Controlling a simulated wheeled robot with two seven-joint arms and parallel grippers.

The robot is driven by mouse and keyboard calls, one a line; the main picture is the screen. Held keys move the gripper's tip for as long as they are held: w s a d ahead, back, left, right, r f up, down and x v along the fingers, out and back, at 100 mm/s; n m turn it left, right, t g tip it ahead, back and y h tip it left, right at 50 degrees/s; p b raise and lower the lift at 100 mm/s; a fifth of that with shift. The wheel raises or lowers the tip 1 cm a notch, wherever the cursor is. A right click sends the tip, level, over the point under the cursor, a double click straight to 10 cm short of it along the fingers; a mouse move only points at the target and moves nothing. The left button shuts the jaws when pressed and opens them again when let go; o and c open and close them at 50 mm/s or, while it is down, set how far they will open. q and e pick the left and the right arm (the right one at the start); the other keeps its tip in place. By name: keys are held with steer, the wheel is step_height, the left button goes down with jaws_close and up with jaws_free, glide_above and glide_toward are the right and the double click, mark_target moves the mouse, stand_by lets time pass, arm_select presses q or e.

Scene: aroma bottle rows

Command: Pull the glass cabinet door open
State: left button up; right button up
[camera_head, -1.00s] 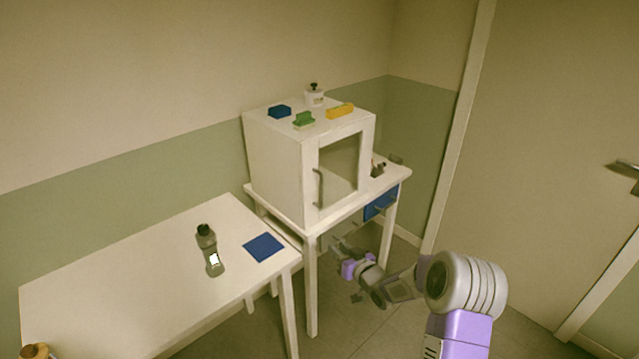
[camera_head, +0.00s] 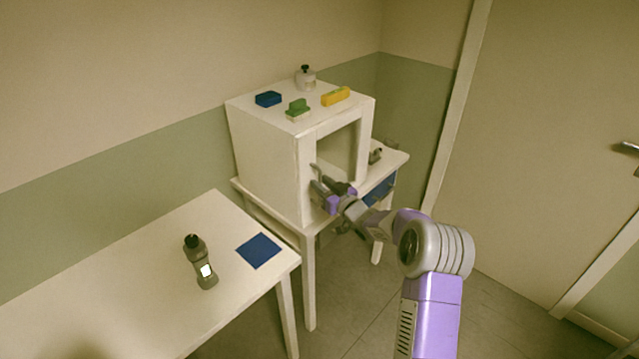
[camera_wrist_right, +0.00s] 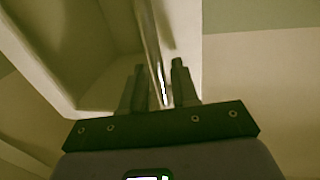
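The white cabinet (camera_head: 265,150) stands on a small white table, its glass door (camera_head: 343,152) on the front looking closed. My right gripper (camera_head: 322,185) is at the left side of the door, at the handle, and covers most of it in the head view. In the right wrist view the handle (camera_wrist_right: 153,45) is a shiny bar running between the two fingers of my right gripper (camera_wrist_right: 159,72). The fingers stand apart on either side of it, with a small gap visible on the right. My left gripper is not in view.
A blue block (camera_head: 268,99), a green block (camera_head: 298,108), a yellow block (camera_head: 336,96) and a white jar (camera_head: 305,78) stand on the cabinet. Floor in front is free.

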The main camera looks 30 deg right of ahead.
steer(key=shift+w+a, duration=0.1)
steer(key=shift+w, duration=0.6)
jaws_close()
steer(key=shift+s, duration=0.15)
